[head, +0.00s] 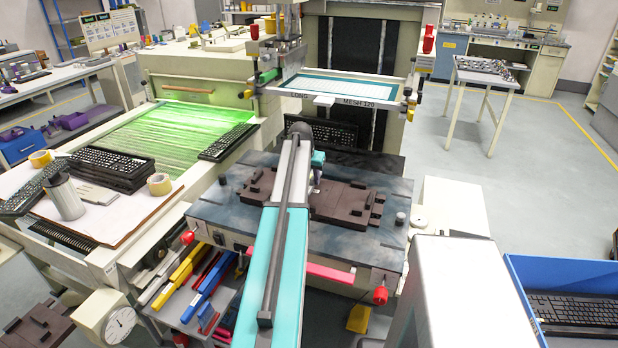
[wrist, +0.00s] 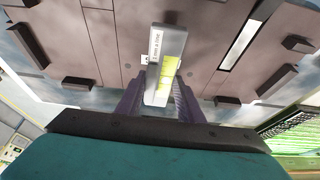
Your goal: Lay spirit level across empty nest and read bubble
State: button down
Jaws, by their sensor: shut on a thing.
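The brown nest (head: 345,203) sits empty on the dark table of the printing machine, its left part partly hidden by my arm in the head view. It fills the top of the wrist view (wrist: 105,45), with raised blocks and slots. My gripper (wrist: 157,88) is shut on the spirit level (wrist: 155,50), a short pale bar with a yellow-green vial. The level is over the nest's face; I cannot tell whether it touches. The bubble is too small to read. In the head view my gripper (head: 316,179) is low over the nest, and the level is not clear there.
A framed screen (head: 345,86) hangs behind the nest, with a keyboard (head: 335,133) below it. Round knobs (head: 402,218) stand on the table (head: 235,212). A tool shelf (head: 205,290) is below at left. A blue bin (head: 560,270) holds a keyboard at right.

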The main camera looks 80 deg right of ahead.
jog(key=shift+f+b, duration=0.35)
jog(key=shift+f, duration=0.6)
jog(key=shift+f, duration=0.4)
dwell(0.7)
jog(key=c, duration=1.1)
grip_release()
jog(key=shift+r, duration=0.1)
jog(key=shift+r+p, duration=1.45)
jog(key=shift+r, duration=2)
